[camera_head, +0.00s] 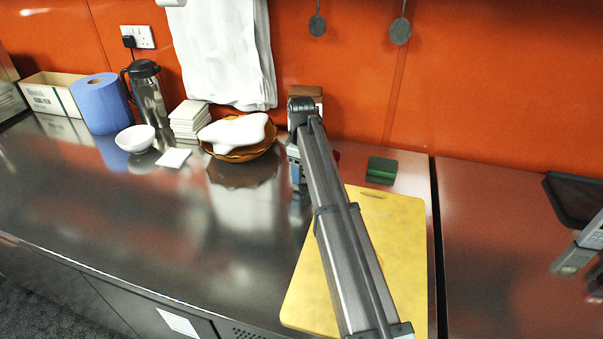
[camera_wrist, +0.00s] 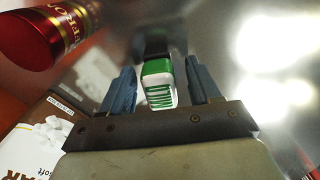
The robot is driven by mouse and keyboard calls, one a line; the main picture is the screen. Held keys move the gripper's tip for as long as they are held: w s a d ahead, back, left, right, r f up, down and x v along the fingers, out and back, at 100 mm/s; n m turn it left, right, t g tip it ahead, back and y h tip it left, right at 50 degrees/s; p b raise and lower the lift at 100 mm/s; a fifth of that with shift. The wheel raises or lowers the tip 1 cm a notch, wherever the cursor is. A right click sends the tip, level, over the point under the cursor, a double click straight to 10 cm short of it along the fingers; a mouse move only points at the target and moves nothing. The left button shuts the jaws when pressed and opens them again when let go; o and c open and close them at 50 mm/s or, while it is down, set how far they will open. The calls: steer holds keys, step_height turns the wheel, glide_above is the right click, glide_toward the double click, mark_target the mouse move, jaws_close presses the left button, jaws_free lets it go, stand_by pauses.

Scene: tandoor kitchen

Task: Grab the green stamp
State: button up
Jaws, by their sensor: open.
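A green and white stamp (camera_wrist: 157,85) with green lettering and a dark upper part shows in the wrist view, in the middle between my fingers. My gripper (camera_wrist: 162,88) is open, with one blue finger on each side of the stamp. Gaps show between the stamp and both fingers, so it does not look gripped. In the head view, my gripper (camera_head: 298,172) is low over the counter near the back wall, mostly behind my arm. The stamp cannot be made out there.
A red and gold can (camera_wrist: 40,30) and a printed box (camera_wrist: 48,135) are close on the left in the wrist view. In the head view, a green block (camera_head: 381,170) sits behind the yellow cutting board (camera_head: 400,235). A brown bowl (camera_head: 240,152) stands left. The front-left counter is clear.

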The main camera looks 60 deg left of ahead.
steer(key=shift+f, duration=0.15)
steer(key=c, duration=1.1)
steer(key=shift+o, duration=0.2)
